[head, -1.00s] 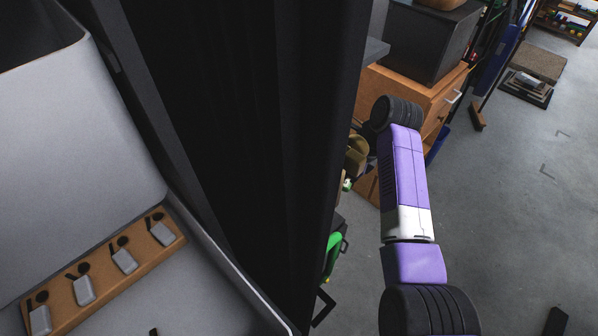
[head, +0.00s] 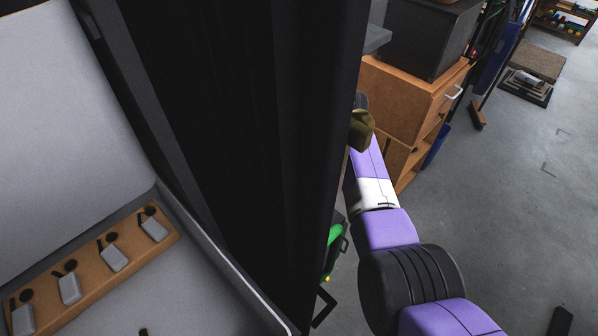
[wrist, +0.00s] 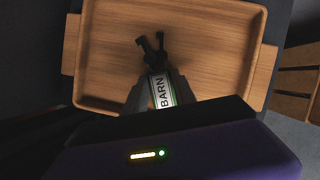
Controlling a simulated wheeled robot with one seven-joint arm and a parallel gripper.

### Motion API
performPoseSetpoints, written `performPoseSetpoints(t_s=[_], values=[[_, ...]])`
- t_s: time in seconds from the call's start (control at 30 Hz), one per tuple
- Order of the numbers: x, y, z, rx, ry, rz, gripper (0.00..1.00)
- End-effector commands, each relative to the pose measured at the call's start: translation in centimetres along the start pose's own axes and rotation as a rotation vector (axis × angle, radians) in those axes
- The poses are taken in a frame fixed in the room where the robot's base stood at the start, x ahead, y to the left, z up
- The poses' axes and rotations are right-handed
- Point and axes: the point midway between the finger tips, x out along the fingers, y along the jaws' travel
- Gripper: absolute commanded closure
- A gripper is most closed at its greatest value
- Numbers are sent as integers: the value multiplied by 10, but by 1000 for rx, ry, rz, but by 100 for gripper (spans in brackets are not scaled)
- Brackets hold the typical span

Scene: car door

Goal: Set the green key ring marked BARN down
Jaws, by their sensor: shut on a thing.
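The key ring marked BARN (wrist: 161,92) shows in the wrist view as a pale tag with a green edge and dark keys at its far end. My gripper (wrist: 158,80) is shut on the tag. The keys extend forward over a wooden tray (wrist: 215,50) with a raised rim and side handles. I see nothing lying in the tray apart from the keys over it; I cannot tell whether they touch it. In the head view my gripper and the key ring are hidden behind a tall dark panel.
The dark panel (head: 230,150) stands between the camera and my gripper. At left, a wooden board (head: 95,262) carries several grey tags with dark keys in a grey case. A wooden cabinet (head: 405,100) with a black box (head: 430,40) on it stands beyond my arm.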

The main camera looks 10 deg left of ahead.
Motion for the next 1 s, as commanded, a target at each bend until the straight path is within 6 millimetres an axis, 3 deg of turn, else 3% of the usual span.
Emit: performPoseSetpoints(t_s=[0.4,0.43,0.53,1.0], values=[[4,0,-2,0,-1,0,100],[4,0,-2,0,-1,0,66],[4,0,-2,0,-1,0,46],[-6,-1,0,0,-3,-3,46]])
